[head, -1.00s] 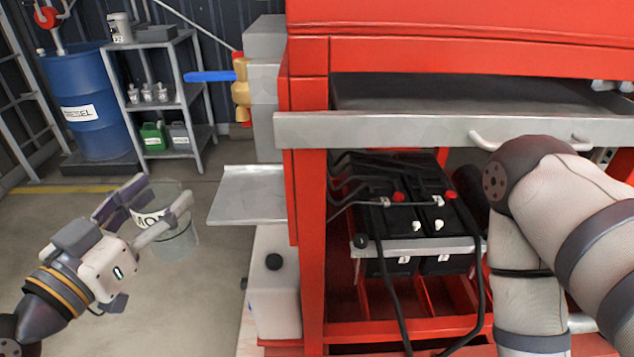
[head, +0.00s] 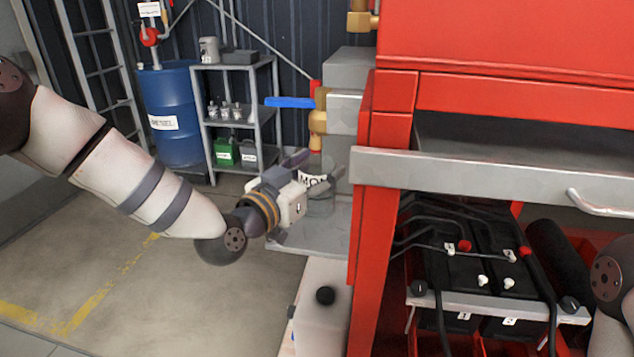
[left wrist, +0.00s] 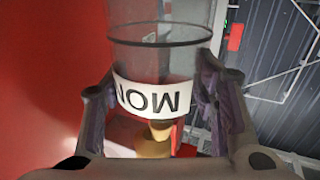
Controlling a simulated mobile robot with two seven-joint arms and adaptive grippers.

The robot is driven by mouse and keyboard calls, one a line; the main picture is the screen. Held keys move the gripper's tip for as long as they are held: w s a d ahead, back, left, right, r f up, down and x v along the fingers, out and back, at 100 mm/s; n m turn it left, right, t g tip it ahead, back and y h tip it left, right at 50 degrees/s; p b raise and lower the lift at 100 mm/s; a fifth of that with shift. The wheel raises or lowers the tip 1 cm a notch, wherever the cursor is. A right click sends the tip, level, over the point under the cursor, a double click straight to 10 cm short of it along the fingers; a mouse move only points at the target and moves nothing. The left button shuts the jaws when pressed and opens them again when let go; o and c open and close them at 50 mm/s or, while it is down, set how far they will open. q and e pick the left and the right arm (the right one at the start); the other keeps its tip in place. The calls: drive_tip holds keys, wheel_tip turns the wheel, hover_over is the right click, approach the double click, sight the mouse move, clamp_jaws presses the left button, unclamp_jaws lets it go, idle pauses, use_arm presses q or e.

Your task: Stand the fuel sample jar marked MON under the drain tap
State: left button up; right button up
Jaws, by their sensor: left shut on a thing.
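The clear jar marked MON (head: 321,207) is at the grey tray (head: 290,240) on the left side of the red frame, below the brass drain tap (head: 318,122) with its blue lever. My left gripper (head: 306,188) is shut around the jar's sides from the left. In the left wrist view the jar (left wrist: 165,65) sits between both fingers (left wrist: 160,105), its label upside down, with the brass tap (left wrist: 158,130) close to one end of it. The jar looks upright. I cannot tell whether its base touches the tray. My right gripper is out of view.
A white container (head: 322,310) with a black cap stands below the tray. The red frame (head: 388,190) rises close on the right, with batteries (head: 475,255) inside. A shelf rack (head: 240,115) and blue drum (head: 178,115) stand behind. Floor at left is clear.

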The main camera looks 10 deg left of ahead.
use_arm(q)
wheel_tip(320, 180, down, 3)
drive_tip(key=shift+r, duration=0.2)
drive_tip(key=shift+f, duration=0.15)
drive_tip(key=o, duration=1.7)
drive_tip(key=shift+c, duration=0.2)
